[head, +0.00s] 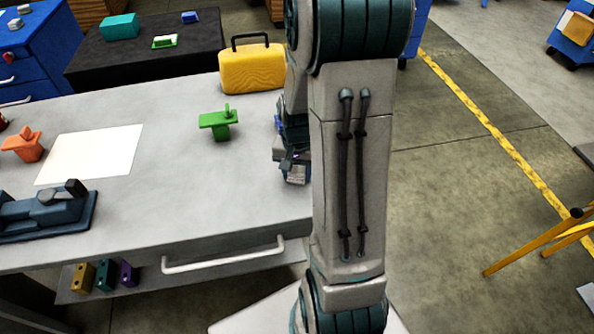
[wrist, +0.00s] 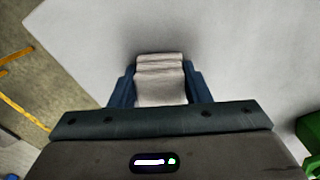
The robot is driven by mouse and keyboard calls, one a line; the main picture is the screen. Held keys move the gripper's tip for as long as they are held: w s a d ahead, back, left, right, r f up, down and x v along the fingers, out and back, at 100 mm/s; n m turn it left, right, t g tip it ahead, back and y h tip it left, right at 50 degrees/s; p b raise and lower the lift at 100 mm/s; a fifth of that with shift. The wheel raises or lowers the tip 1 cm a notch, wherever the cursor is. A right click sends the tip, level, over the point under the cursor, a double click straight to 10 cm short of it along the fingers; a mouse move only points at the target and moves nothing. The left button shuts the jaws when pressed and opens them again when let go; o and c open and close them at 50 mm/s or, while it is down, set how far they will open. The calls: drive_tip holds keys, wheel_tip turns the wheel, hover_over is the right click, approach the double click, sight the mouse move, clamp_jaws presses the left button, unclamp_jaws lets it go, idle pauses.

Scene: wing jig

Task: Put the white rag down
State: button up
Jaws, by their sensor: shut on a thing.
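The white rag (wrist: 160,82) shows in the wrist view as a folded, pale piece between the two blue fingers of my gripper (wrist: 160,90). My gripper is shut on it. A soft shadow lies around it on the pale tabletop; I cannot tell whether the rag touches the surface. In the head view my gripper (head: 294,172) hangs low at the right part of the grey worktable (head: 200,180), partly behind my arm. The rag cannot be made out there.
A green part (head: 218,123) stands left of my gripper, and a yellow case (head: 252,69) stands behind. A white sheet (head: 90,154), an orange part (head: 24,146) and a dark blue clamp-like tool (head: 48,212) are farther left. The tabletop between the sheet and my gripper is mostly bare.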

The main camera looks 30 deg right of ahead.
sight(297, 171)
drive_tip(key=shift+f, duration=0.2)
drive_tip(key=o, duration=1.1)
drive_tip(key=shift+o, duration=0.2)
drive_tip(key=shift+r, duration=0.1)
wheel_tip(297, 171, up, 12)
drive_tip(key=s+a+r+n+t, duration=0.1)
drive_tip(key=s+a+r+n, duration=0.2)
drive_tip(key=s+a, duration=0.2)
drive_tip(key=s+a+r+n+t, duration=0.1)
drive_tip(key=s+a+r+n, duration=0.2)
drive_tip(key=s+a, duration=0.3)
drive_tip(key=shift+n+t+p, duration=0.4)
drive_tip(key=shift+n, duration=0.4)
